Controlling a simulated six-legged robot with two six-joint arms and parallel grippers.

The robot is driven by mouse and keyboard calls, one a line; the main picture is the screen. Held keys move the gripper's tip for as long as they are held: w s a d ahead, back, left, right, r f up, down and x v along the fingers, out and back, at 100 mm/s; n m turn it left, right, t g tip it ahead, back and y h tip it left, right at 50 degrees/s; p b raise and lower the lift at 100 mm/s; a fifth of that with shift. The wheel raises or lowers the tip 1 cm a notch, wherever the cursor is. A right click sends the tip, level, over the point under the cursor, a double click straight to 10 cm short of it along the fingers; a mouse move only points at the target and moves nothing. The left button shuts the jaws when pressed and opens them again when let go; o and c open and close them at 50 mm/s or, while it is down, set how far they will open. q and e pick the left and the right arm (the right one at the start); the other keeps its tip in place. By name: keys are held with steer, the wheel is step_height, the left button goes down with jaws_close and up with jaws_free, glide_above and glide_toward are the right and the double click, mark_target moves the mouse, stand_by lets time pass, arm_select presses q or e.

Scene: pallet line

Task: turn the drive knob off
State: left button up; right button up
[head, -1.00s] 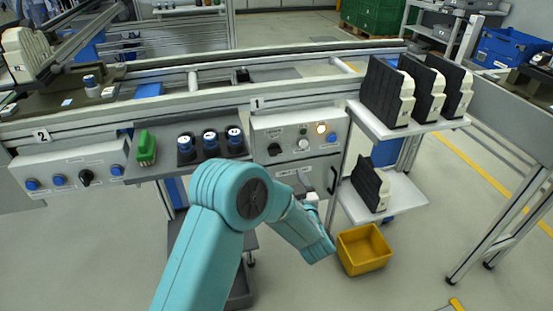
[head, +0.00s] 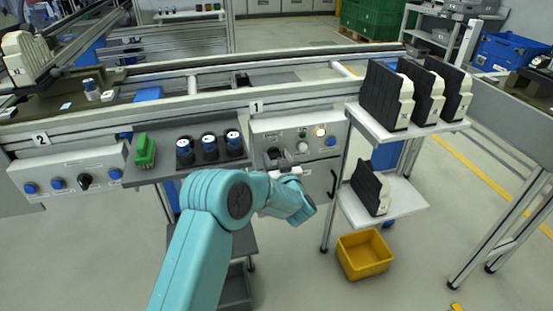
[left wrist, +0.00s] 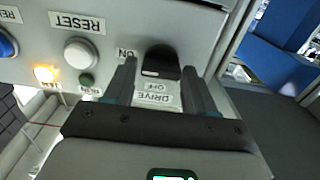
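The drive knob is a black rotary knob (head: 274,154) on the grey control panel (head: 265,126) of station 1. It shows closer in the left wrist view (left wrist: 162,60), beside the upside-down labels ON, OFF and DRIVE. I cannot tell for certain which way the knob points. My left gripper (left wrist: 158,66) is open, with one finger on each side of the knob in that view. I cannot tell whether the fingers touch it. In the head view the left gripper (head: 283,168) is just below the knob, partly hidden by its own wrist. My right gripper is not in view.
A white RESET button (left wrist: 81,54) and a lit amber lamp (left wrist: 46,74) sit beside the knob. A shelf (head: 160,172) with blue-capped parts (head: 210,147) and a green part (head: 145,150) is left of the panel. A yellow bin (head: 364,254) stands on the floor.

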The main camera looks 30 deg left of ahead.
arm_select(q)
steer(key=c, duration=0.6)
steer(key=shift+f+n+b, duration=0.15)
steer(key=shift+n+b, duration=0.45)
steer(key=shift+b, duration=0.25)
steer(key=n+b, duration=0.7)
steer(key=b, duration=0.2)
steer(key=shift+s+a+f+n, duration=0.15)
steer(key=shift+f+n, duration=0.05)
steer(key=shift+n, duration=0.2)
steer(key=n+b, duration=0.4)
steer(key=b, duration=0.1)
steer(key=shift+n, duration=0.3)
steer(key=n+b, duration=0.2)
steer(key=shift+s+b, duration=0.1)
steer(key=shift+b, duration=0.2)
steer(key=shift+n+b, duration=1)
steer(key=shift+n, duration=0.3)
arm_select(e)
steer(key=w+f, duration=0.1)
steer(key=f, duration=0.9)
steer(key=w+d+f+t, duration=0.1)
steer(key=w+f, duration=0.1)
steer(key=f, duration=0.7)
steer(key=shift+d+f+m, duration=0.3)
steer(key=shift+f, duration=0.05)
arm_select(q)
steer(key=shift+r, duration=0.1)
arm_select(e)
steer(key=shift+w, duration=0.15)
